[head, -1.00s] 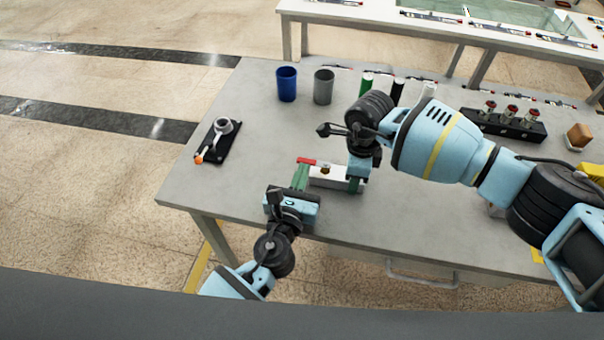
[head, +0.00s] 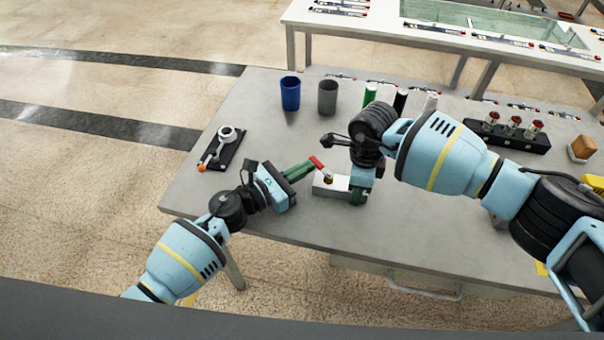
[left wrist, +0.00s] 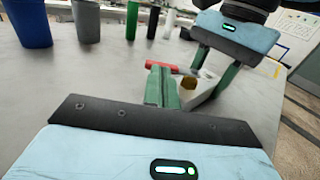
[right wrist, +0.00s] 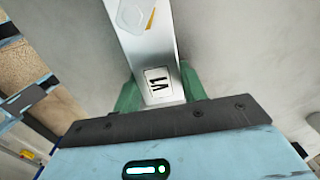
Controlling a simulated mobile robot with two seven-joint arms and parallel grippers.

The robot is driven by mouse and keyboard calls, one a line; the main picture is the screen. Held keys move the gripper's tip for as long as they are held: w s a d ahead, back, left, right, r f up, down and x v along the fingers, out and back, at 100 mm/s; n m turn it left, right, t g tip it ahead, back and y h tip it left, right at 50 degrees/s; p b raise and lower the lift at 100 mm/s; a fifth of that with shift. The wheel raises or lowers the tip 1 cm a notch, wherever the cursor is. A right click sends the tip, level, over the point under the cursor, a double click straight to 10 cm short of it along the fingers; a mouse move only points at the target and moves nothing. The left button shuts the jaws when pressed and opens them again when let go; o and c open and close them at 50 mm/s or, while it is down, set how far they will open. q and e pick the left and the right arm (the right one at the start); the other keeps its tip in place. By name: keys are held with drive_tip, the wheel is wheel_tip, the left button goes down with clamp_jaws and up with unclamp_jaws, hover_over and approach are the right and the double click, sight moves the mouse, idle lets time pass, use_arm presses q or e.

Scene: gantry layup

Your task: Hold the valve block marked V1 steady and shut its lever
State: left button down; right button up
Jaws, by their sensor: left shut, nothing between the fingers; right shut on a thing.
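The valve block (head: 322,187) is a pale bar on the table with a brass valve stem on top. Its V1 label (right wrist: 157,84) shows in the right wrist view. My right gripper (head: 359,194) is shut on the block's right end. The red-handled lever (head: 317,162) points from the stem toward the back left, across the block's length. My left gripper (head: 311,168) is shut and empty, its green fingertips at the red handle; I cannot tell whether they touch. In the left wrist view the handle (left wrist: 161,65) shows just beyond the fingertips.
A blue cup (head: 290,94) and a grey cup (head: 327,98) stand behind. A black plate with a ring-ended tool (head: 222,147) lies at left. The table's front edge is close.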

sight(311, 158)
use_arm(q)
drive_tip(key=m+g+h, duration=0.1)
drive_tip(key=g, duration=0.1)
drive_tip(key=w+m+g+h, duration=0.1)
drive_tip(key=m+g, duration=0.1)
drive_tip(key=w+d+m+g+h, duration=0.1)
drive_tip(key=g, duration=0.1)
drive_tip(key=shift+w+m+h, duration=0.25)
drive_tip(key=shift+m+h, duration=0.05)
drive_tip(key=shift+w+d+m+g, duration=0.2)
drive_tip(key=shift+m+g, duration=0.3)
drive_tip(key=shift+g, duration=0.4)
drive_tip(key=shift+w+d, duration=0.15)
